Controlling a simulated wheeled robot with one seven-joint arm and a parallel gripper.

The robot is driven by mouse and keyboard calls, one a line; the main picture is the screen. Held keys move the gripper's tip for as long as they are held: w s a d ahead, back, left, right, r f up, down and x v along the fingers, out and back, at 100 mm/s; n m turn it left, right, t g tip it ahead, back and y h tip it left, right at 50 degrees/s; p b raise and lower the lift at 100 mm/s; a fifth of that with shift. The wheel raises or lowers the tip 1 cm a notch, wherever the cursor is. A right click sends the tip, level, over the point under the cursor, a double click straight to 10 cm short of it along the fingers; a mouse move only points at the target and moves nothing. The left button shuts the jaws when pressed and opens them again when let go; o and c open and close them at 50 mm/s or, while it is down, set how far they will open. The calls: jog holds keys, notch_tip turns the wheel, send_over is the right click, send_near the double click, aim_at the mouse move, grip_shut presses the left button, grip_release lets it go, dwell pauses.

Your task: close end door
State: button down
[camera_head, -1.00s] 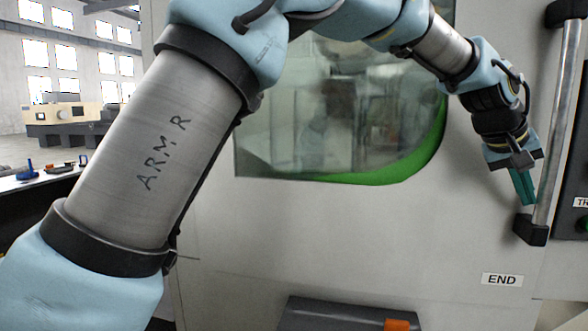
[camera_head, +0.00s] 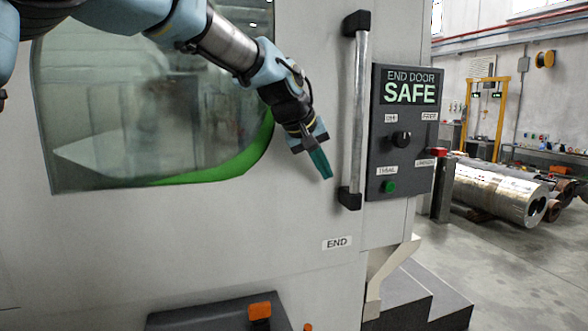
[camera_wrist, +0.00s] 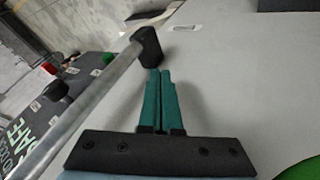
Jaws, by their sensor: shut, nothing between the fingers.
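The end door (camera_head: 230,235) is a pale grey panel with a large green-edged window and an END label (camera_head: 338,243). Its right edge lies against the frame beside the control panel, with no clear gap visible. A vertical metal bar handle (camera_head: 360,110) with black end mounts stands near that edge. It also shows in the wrist view (camera_wrist: 92,103), left of the fingers. My gripper (camera_head: 322,163) has teal fingers, shut and empty, just left of the handle's lower part and apart from it. In the wrist view the fingers (camera_wrist: 160,98) point along the door face.
A dark control panel (camera_head: 405,135) right of the handle reads END DOOR SAFE, with a knob (camera_head: 401,139) and a green button (camera_head: 388,186). A dark box with an orange part (camera_head: 260,311) juts out below the door. Metal cylinders (camera_head: 500,195) lie at far right beyond open floor.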

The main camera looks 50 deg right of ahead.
jog(key=s+b+v, duration=0.1)
jog(key=b+v, duration=0.1)
jog(key=v, duration=0.7)
jog(key=shift+w+r+b, duration=0.35)
jog(key=shift+w, duration=0.1)
jog(key=shift+a, duration=0.3)
